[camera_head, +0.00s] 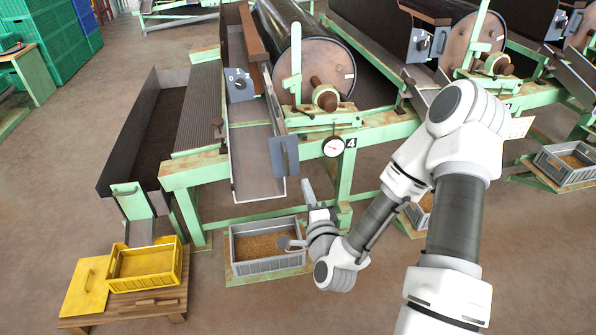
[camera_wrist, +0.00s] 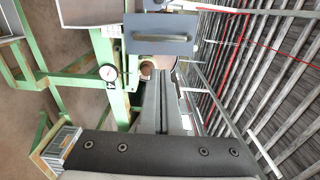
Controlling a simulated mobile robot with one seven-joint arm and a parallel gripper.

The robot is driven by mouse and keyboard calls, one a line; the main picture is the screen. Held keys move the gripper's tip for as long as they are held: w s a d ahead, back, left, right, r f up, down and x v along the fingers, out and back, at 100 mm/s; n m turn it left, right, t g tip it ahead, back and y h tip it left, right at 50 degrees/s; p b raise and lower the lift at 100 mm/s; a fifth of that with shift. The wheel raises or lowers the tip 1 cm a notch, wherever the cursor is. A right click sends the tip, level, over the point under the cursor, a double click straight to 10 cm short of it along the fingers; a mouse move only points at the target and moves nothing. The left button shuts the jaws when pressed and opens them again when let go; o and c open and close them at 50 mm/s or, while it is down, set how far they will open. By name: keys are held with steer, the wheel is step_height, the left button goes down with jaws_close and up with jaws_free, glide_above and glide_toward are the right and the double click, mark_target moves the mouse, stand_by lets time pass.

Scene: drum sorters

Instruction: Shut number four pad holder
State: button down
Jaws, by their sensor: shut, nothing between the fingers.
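The number plate 4 (camera_head: 351,142) is on the green frame of the near drum sorter, beside a round dial (camera_head: 333,146). Which part is the pad holder I cannot tell for sure. A light green upright arm (camera_head: 296,70) stands before the drum's end face. A blue-grey plate (camera_head: 284,157) with a slot or handle hangs at the chute's front end; it also shows at the top of the wrist view (camera_wrist: 160,45). My gripper (camera_head: 306,186) is shut and empty, below and right of that plate, apart from it. Its fingers show in the wrist view (camera_wrist: 163,100).
A grey crate of grain (camera_head: 265,262) stands on the floor below the chute. A yellow crate (camera_head: 145,262) sits on a wooden pallet at lower left. The green frame (camera_head: 200,172) crosses behind my gripper. More sorters stand at right.

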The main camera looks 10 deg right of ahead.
mark_target(296, 156)
steer(key=w+b, duration=0.1)
steer(key=w, duration=0.9)
steer(key=shift+w, duration=0.25)
steer(key=shift+b, duration=0.3)
